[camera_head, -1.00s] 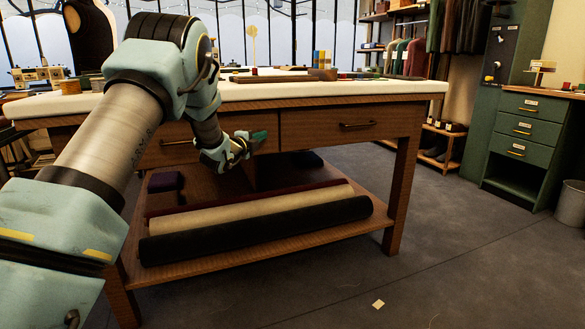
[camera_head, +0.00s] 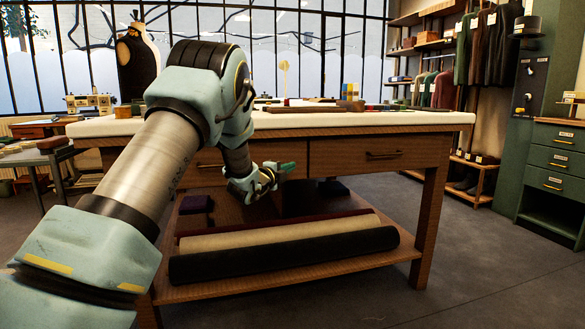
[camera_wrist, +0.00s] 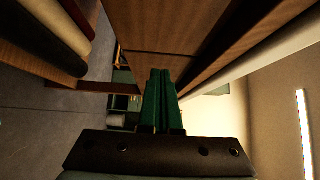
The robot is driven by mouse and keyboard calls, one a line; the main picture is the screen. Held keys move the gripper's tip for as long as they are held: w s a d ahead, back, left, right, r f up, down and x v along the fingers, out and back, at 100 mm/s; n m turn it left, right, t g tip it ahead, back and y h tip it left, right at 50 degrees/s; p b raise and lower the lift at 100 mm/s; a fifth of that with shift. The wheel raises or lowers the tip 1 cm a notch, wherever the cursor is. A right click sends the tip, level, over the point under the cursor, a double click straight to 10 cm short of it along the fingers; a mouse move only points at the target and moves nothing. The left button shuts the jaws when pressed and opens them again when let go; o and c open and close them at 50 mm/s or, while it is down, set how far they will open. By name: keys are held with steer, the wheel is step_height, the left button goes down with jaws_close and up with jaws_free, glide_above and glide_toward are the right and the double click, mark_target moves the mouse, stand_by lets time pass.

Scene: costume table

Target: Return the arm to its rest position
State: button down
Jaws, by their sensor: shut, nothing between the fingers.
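My arm reaches in from the lower left in the head view, bends over the front of the wooden table (camera_head: 440,150) and hangs down before its drawers. My gripper (camera_head: 287,167) is in front of the drawer fronts, above the lower shelf, with its green fingers pointing right. In the wrist view the green fingers of my gripper (camera_wrist: 160,75) lie side by side, shut and empty. The wooden table front fills the upper middle of that view.
Rolled fabrics (camera_head: 290,256) lie on the table's lower shelf (camera_head: 290,280). A closed drawer (camera_head: 365,156) has a protruding handle. The white tabletop holds small items. A green cabinet (camera_head: 552,180) and hanging clothes (camera_head: 478,60) stand at right. The floor at front right is clear.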

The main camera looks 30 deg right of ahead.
steer(key=v, duration=0.7)
steer(key=s+a+f+n+y, duration=0.1)
steer(key=a+f+n+y, duration=0.2)
steer(key=a+n+y, duration=0.65)
steer(key=s+a+f+n+y, duration=0.15)
steer(key=a+n, duration=0.45)
steer(key=a, duration=0.9)
steer(key=s+a+f+n+g+y, duration=0.1)
steer(key=s+a+n+g, duration=0.3)
steer(key=s, duration=0.4)
steer(key=s+a+f+n+g+y+p, duration=0.1)
steer(key=s+a+f+n+g+y, duration=0.1)
steer(key=s+a+n, duration=0.4)
steer(key=s+a+f+n+g+y, duration=0.1)
steer(key=s+a+n+g, duration=0.2)
steer(key=s+a, duration=0.55)
step_height(320, 180, up, 27)
steer(key=s+d+p, duration=0.1)
steer(key=d+p, duration=0.1)
steer(key=p, duration=2.5)
steer(key=shift+s+d+f+m+t, duration=0.2)
steer(key=shift+s+d+m+t, duration=0.1)
steer(key=shift+d+m, duration=0.05)
